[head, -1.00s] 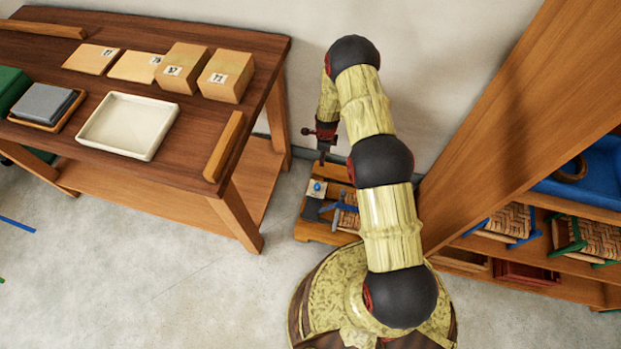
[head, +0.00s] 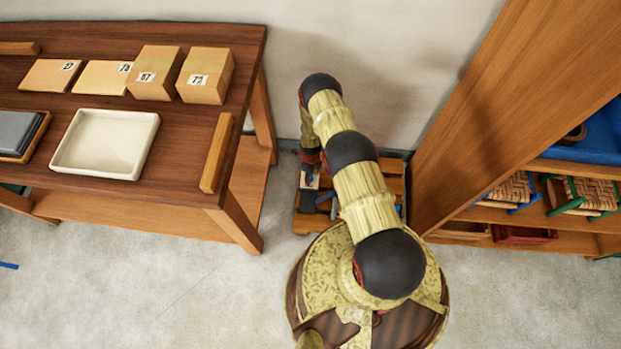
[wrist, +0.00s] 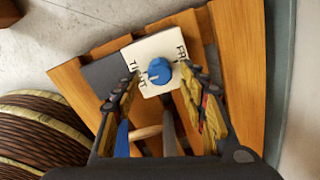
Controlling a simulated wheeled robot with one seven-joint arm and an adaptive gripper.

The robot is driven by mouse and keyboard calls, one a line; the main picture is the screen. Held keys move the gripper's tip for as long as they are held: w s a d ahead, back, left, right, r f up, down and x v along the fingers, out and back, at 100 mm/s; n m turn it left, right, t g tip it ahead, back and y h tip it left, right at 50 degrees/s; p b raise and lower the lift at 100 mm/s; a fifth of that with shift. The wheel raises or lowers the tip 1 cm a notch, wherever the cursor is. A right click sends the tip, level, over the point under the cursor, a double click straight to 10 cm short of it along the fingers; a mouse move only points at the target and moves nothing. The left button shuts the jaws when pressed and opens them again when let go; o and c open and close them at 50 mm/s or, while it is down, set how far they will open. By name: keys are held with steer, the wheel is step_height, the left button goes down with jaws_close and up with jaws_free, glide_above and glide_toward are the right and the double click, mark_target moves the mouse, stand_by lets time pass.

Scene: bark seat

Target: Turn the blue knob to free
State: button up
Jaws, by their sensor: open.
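The blue knob (wrist: 159,71) sits on a cream plate (wrist: 150,48) in the wrist view. Dark lettering shows on both sides of it: "TIGHT" on the left, and letters starting "FR" on the right, partly cut off by a finger. A pale pointer mark on the knob is on its left side, toward "TIGHT". My gripper (wrist: 163,86) is open, with one finger on each side of the knob and a gap visible around it. Contact cannot be told.
Tools with blue and wooden handles (wrist: 145,132) lie on the stand below the knob. A table (head: 190,190) with boxes and a white tray (head: 80,160) stands to the left. A wooden shelf unit (head: 480,110) is close on the right, a wall behind.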

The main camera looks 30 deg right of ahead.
steer(key=shift+f, duration=0.85)
steer(key=c, duration=0.3)
steer(key=c, duration=0.7)
jaws_close()
